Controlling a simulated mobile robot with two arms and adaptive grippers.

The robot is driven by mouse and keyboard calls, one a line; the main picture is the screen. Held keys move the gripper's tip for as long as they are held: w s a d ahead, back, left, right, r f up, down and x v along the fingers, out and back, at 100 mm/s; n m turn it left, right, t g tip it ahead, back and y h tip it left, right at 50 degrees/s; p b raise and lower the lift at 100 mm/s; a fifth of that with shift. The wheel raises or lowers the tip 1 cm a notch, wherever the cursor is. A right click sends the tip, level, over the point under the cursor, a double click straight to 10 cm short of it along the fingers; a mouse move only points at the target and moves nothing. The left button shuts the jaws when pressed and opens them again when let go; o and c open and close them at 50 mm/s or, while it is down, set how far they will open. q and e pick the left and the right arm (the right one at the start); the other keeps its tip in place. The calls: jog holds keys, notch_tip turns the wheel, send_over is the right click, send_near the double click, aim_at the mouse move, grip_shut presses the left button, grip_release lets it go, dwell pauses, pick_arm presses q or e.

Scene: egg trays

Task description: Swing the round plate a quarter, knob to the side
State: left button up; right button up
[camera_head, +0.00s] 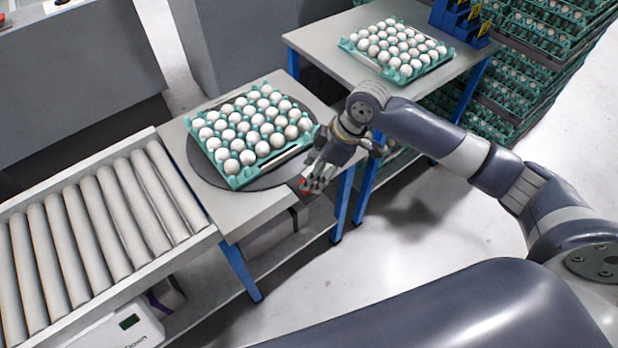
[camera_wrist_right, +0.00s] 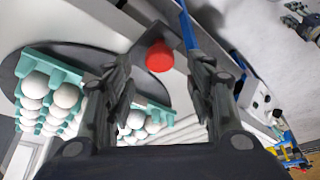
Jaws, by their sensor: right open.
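The round plate (camera_head: 196,160) is a dark grey disc on the near table, with a green tray (camera_head: 236,182) of white eggs on it. Its red knob (camera_head: 304,187) is at the plate's lower right, by the table edge. My right gripper (camera_head: 316,180) is open over the knob and partly hides it. In the right wrist view the red knob (camera_wrist_right: 160,56) shows between the two fingers (camera_wrist_right: 162,78), somewhat beyond them; I cannot tell whether they touch it. The plate's dark edge (camera_wrist_right: 95,58) also shows there.
A roller conveyor (camera_head: 95,230) adjoins the table at left. A second table (camera_head: 312,42) behind holds another egg tray (camera_head: 350,47) and blue holders (camera_head: 458,22). Stacked green egg trays (camera_head: 520,75) stand at back right. Open floor (camera_head: 420,255) lies right of the near table.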

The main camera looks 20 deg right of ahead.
jog(key=shift+x, duration=2.05)
grip_shut()
jog(key=shift+d, duration=0.15)
